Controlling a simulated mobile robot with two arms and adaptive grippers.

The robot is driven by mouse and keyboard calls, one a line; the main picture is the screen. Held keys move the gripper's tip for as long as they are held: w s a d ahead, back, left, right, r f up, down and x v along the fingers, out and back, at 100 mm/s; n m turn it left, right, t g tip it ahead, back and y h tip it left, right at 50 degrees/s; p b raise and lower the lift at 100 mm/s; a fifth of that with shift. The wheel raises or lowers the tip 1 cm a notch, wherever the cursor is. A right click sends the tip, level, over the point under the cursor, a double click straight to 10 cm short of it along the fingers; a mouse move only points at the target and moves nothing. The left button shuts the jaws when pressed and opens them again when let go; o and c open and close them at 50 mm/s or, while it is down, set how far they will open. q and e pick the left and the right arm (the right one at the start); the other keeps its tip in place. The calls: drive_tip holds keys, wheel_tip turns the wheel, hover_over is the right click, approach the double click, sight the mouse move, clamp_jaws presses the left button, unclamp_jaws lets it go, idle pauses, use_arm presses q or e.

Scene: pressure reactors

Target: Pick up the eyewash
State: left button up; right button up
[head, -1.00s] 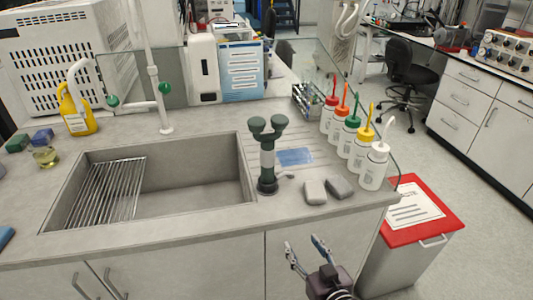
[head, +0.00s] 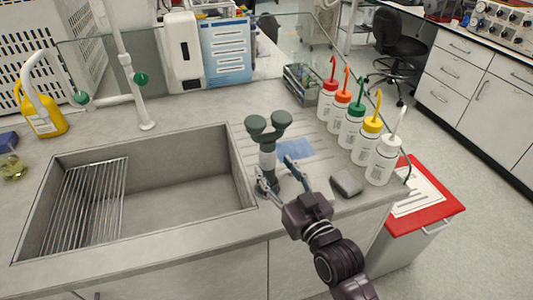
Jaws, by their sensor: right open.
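The eyewash (head: 267,155) stands upright on the counter just right of the sink, with two dark green heads on a grey-white and dark stem. My right gripper (head: 275,168) is open and comes from the lower right, with its fingertips at the eyewash's lower stem. One finger overlaps the base in the picture and the other lies to the right of the stem. I cannot tell whether the fingers touch it. The base is partly hidden by the gripper. My left gripper is not in view.
The sink (head: 185,143) with a wire rack (head: 85,205) lies left. Several wash bottles (head: 383,160) line the right edge by a glass screen. A grey sponge (head: 346,183) and a blue cloth (head: 292,150) lie right of the eyewash. A red-lidded bin (head: 440,212) stands on the floor.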

sight(271, 163)
drive_tip(key=x, duration=0.2)
drive_tip(key=shift+w+a+p, duration=0.1)
drive_tip(key=shift+w+p, duration=0.15)
drive_tip(key=shift+p, duration=0.05)
drive_tip(key=shift+x, duration=1.1)
drive_tip(key=shift+w+a+f, duration=0.1)
drive_tip(key=shift+w+f, duration=0.05)
drive_tip(key=shift+w, duration=0.05)
drive_tip(key=c, duration=0.9)
drive_tip(key=shift+c, duration=0.7)
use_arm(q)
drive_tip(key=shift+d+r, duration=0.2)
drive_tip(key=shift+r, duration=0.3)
